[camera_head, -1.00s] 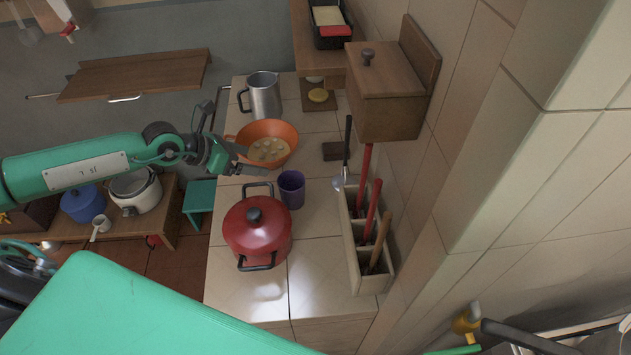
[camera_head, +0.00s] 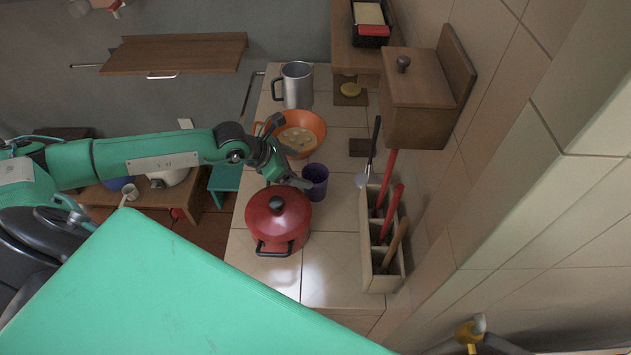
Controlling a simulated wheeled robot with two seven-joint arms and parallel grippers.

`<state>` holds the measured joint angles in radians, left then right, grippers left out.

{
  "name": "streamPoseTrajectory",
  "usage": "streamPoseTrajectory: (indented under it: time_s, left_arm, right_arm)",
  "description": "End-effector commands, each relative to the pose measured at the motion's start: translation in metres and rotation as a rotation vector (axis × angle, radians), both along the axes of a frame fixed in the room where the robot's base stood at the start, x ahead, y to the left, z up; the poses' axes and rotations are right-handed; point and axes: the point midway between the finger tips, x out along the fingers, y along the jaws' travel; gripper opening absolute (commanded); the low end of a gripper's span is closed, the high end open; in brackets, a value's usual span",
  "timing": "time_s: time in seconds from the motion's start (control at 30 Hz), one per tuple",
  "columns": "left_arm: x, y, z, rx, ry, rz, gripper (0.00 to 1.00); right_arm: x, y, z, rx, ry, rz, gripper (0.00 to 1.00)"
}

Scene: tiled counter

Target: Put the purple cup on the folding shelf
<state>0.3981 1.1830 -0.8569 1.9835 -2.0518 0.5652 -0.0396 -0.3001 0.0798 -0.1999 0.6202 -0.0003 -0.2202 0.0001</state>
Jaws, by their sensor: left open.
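The purple cup (camera_head: 318,184) stands upright on the tiled counter, between the red pot and the orange bowl. My left gripper (camera_head: 303,182) is open, with its fingertips at the cup's left side. I cannot tell whether they touch it or reach around it. A brown wooden board on the back wall, with a metal handle at its lower edge, looks like the folding shelf (camera_head: 175,53). Its top looks bare.
The red lidded pot (camera_head: 279,222) stands just below the gripper. The orange bowl (camera_head: 300,130) and a metal mug (camera_head: 296,88) stand behind. A utensil rack (camera_head: 379,270) and a wooden box (camera_head: 421,110) line the right wall. Counter (camera_head: 335,255) right of the pot is clear.

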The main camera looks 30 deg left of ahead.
Motion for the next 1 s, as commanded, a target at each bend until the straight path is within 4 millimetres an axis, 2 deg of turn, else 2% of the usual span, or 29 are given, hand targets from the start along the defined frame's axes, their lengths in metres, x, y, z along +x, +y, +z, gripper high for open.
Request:
streamPoseTrajectory:
  time_s: [0.17, 0.47, 0.7, 0.93, 1.0]
  left_arm:
    - [0.004, -0.004, -0.004, 0.001, 0.000, -0.001, 0.88]
    - [0.022, -0.018, -0.022, -0.001, 0.001, 0.000, 0.88]
    - [0.031, -0.027, -0.039, 0.000, 0.000, 0.000, 0.88]
    - [0.031, -0.027, -0.041, 0.001, 0.000, -0.001, 0.88]
    - [0.031, -0.027, -0.041, 0.001, 0.000, -0.001, 0.76]
  right_arm:
    - [0.000, 0.000, 0.004, 0.000, 0.000, 0.000, 0.36]
    - [0.000, 0.001, 0.031, 0.001, 0.000, -0.001, 0.36]
    - [0.000, 0.001, 0.035, 0.001, 0.000, -0.001, 0.36]
    - [0.000, 0.001, 0.034, 0.001, -0.001, -0.001, 0.36]
    - [0.000, 0.001, 0.034, 0.001, -0.001, -0.001, 0.36]
